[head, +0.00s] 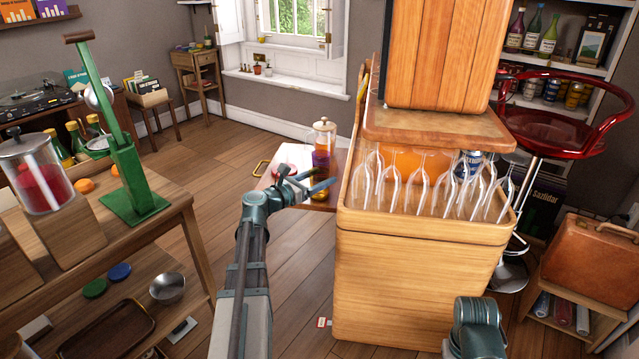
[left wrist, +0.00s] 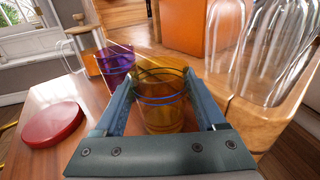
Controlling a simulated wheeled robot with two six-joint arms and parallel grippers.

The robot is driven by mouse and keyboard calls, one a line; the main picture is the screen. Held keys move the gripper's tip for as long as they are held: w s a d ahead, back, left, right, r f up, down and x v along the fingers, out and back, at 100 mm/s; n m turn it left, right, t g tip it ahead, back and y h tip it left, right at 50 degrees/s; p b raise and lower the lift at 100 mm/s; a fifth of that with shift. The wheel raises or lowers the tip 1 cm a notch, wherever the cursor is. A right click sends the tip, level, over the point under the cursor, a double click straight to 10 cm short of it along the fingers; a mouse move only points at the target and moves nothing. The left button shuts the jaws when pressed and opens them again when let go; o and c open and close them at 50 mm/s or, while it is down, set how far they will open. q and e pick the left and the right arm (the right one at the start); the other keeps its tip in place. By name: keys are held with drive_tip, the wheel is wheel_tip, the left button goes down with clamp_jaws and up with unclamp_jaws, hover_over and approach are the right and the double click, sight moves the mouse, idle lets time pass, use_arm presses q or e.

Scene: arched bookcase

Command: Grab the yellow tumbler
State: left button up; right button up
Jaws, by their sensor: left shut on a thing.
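The yellow tumbler (left wrist: 163,117) is see-through amber with thin blue bands. In the left wrist view it stands between the two fingers of my left gripper (left wrist: 160,84), which is shut on it. In the head view my left gripper (head: 318,181) is at the small wooden table, and the tumbler is partly hidden by the fingers. It seems to stand on the tabletop; I cannot tell whether it is lifted. A purple tumbler (left wrist: 113,66) stands just behind it to the left. My right gripper is out of view; only part of that arm shows at the lower right.
A red round object (left wrist: 53,123) lies left on the table (left wrist: 75,160). A glass pitcher (head: 324,137) stands behind the tumblers. Close on the right is a wooden cabinet (head: 415,265) with upturned stemmed glasses (head: 440,185). Open floor (head: 240,170) lies left of the table.

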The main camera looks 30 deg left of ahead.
use_arm(q)
drive_tip(key=shift+r+p, duration=0.8)
drive_tip(key=shift+s+r+p, duration=0.2)
drive_tip(key=shift+r+p, duration=0.4)
drive_tip(key=shift+s+r+p, duration=0.15)
drive_tip(key=shift+r+p, duration=0.4)
drive_tip(key=shift+r, duration=0.05)
drive_tip(key=d+p+v, duration=0.1)
drive_tip(key=v, duration=1.4)
drive_tip(key=shift+s+d+r, duration=0.15)
drive_tip(key=shift+s+d, duration=0.05)
drive_tip(key=shift+s, duration=0.1)
